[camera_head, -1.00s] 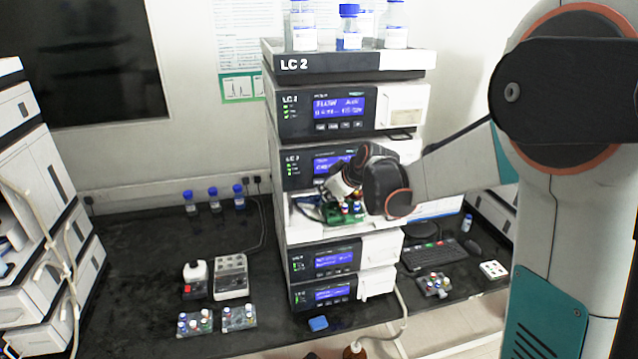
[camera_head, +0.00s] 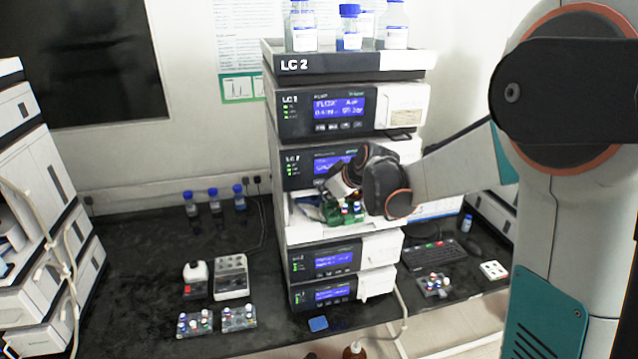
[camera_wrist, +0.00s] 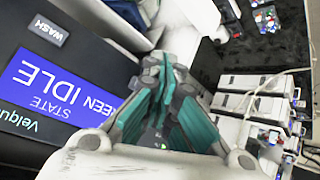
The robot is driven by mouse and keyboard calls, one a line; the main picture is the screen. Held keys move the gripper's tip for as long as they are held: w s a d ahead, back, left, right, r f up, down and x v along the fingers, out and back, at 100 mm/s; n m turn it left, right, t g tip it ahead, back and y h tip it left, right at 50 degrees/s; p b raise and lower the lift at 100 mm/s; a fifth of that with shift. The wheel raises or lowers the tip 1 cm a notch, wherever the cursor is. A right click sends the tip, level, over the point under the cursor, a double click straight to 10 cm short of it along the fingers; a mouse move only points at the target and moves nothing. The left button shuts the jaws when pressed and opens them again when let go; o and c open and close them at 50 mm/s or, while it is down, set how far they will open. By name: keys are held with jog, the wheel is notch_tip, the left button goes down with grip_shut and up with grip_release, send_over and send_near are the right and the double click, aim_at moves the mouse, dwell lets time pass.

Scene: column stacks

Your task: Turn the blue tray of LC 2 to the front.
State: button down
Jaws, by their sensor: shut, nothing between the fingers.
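The LC 2 stack (camera_head: 350,62) stands at the middle of the bench. Its open bay (camera_head: 300,232) shows a green tray part (camera_head: 332,213) with several small capped vials. I cannot make out a blue tray there; my gripper and the dark bay hide part of it. My gripper (camera_head: 330,188) is at the bay, just below the second unit's screen, and looks empty. In the wrist view my gripper (camera_wrist: 160,68) has its teal fingers closed together. Beside it the unit's screen (camera_wrist: 55,92) reads "STATE" and what looks like "GREEN IDLE", near a "WASH" button (camera_wrist: 42,32).
Bottles (camera_head: 348,28) stand on top of the stack. Two vial racks (camera_head: 238,318) and a white block (camera_head: 231,277) lie on the bench at left. A keyboard (camera_head: 433,255) lies at right. Another stack (camera_head: 45,200) stands at far left.

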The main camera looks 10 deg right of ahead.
jog(key=shift+w, duration=0.15)
jog(key=shift+w, duration=0.3)
jog(key=shift+w+b, duration=0.3)
jog(key=shift+w, duration=0.1)
dwell(0.7)
jog(key=shift+s, duration=0.9)
jog(key=shift+s, duration=2.5)
